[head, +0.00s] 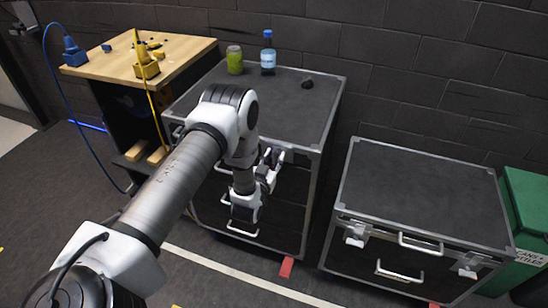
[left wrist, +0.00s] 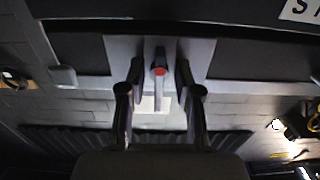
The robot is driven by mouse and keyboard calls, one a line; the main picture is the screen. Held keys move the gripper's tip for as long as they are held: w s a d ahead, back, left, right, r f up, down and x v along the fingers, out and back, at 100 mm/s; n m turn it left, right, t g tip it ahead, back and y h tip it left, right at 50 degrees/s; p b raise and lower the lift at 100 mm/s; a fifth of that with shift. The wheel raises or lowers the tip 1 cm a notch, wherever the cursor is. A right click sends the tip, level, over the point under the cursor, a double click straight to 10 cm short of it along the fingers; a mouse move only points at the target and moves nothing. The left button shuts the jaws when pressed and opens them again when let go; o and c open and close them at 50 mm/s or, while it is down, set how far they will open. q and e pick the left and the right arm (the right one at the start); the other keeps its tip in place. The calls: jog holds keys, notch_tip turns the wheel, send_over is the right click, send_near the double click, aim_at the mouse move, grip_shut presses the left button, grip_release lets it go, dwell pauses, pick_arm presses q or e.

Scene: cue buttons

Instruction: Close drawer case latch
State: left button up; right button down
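The drawer case (head: 321,110) is a tall dark case with metal edges and drawer handles, in the middle of the head view. My left gripper (head: 271,160) is in front of its upper drawer face. In the left wrist view, my left gripper (left wrist: 159,92) has its two fingers apart. A latch (left wrist: 159,68) with a red spot and a narrow lever shows between the fingers, on a pale metal plate (left wrist: 120,55). I cannot tell whether the fingers touch it. My arm and gripper hide this latch in the head view. My right gripper is out of view.
A green jar (head: 234,60), a blue-capped bottle (head: 268,55) and a small dark object (head: 307,83) stand on the case. A lower case (head: 420,190) with latches is at right, beside a green bin (head: 527,215). A wooden-topped bench (head: 110,62) with cables is at left.

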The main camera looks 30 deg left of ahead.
pick_arm(q)
grip_shut()
jog(key=n+b, duration=0.3)
jog(key=shift+f+n, duration=0.15)
jog(key=shift+n, duration=0.25)
jog(key=n+b, duration=0.3)
jog(key=shift+n, duration=0.3)
jog(key=n+b, duration=0.7)
jog(key=shift+f, duration=0.1)
jog(key=shift+r+n+b, duration=0.2)
jog(key=shift+n+b, duration=1.5)
jog(key=shift+n, duration=0.1)
